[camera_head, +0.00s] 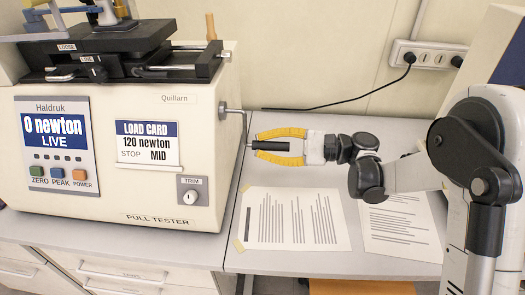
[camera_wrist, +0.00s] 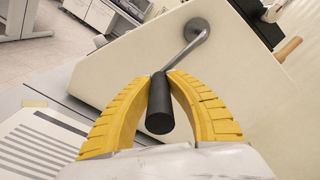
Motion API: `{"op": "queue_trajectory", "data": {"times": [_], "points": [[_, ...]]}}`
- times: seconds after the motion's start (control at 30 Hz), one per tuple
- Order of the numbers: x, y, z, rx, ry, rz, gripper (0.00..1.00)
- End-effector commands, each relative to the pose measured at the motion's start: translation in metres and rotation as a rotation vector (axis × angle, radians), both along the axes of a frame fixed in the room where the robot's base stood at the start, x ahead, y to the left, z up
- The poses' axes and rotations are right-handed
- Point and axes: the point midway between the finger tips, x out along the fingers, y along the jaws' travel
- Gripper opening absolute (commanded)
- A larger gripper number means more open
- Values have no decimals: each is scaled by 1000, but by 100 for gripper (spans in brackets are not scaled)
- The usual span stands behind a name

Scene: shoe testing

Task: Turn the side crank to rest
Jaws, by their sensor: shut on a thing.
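The side crank (camera_head: 238,112) is a metal arm on the right side of the cream pull tester (camera_head: 60,190). Its hub and bent arm (camera_wrist: 195,34) also show in the wrist view. The crank has a black handle (camera_wrist: 160,105), which points toward my wrist. My gripper (camera_head: 277,146) has yellow ribbed fingers and is shut on the black handle, one finger on each side. In the head view the crank arm hangs down from its hub to the handle. The tester's display reads 0 newton, LIVE. The load card (camera_head: 148,145) reads 120 newton, STOP MID.
Two printed sheets (camera_head: 293,218) lie on the bench under my arm. A power strip (camera_head: 430,54) with a black cable is on the back wall. A black clamp stage (camera_head: 125,50) sits on top of the tester. The bench behind my gripper is mostly clear.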

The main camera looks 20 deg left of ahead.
Motion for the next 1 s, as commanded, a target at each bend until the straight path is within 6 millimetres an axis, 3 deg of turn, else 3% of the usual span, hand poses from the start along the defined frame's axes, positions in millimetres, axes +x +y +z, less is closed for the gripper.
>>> {"op": "queue_trajectory", "data": {"times": [0.3,0.87,0.9,0.97,1.0], "points": [[13,3,-1,11,-49,-4,0],[17,4,0,13,-46,-4,0],[17,4,0,13,-46,-4,24],[17,4,0,13,-46,-3,43],[16,4,0,13,-46,-3,44]]}}
